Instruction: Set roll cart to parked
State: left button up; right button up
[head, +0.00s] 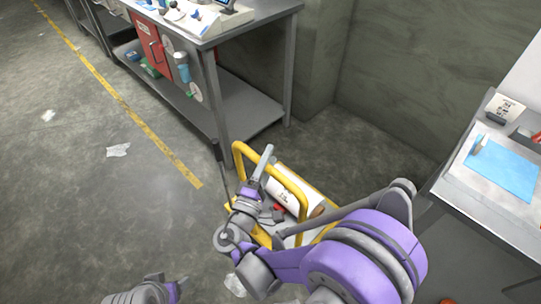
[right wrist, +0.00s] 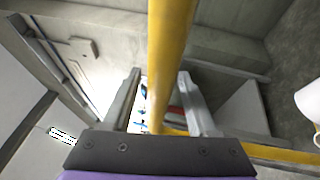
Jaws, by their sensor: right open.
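The roll cart (head: 240,152) has a yellow tubular frame and stands low on the floor between the steel bench and the right-hand table. A white roll (head: 290,190) with a label lies on it. My right gripper (head: 264,163) is over the cart's yellow handle. In the right wrist view the yellow bar (right wrist: 172,45) runs between the two open fingers of my right gripper (right wrist: 158,76); the fingers are not closed on it. My right arm hides much of the cart.
A steel bench (head: 252,112) with a lower shelf stands behind the cart. A grey table (head: 450,200) with a blue sheet (head: 502,168) stands at the right. A yellow floor line (head: 130,112) runs along the left. Open floor lies left of the cart, with scraps of paper (head: 118,150).

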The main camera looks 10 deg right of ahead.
jog(key=shift+w+d+r, duration=0.1)
jog(key=shift+w+d, duration=0.3)
jog(key=shift+w, duration=0.05)
grip_shut()
dwell(1.2)
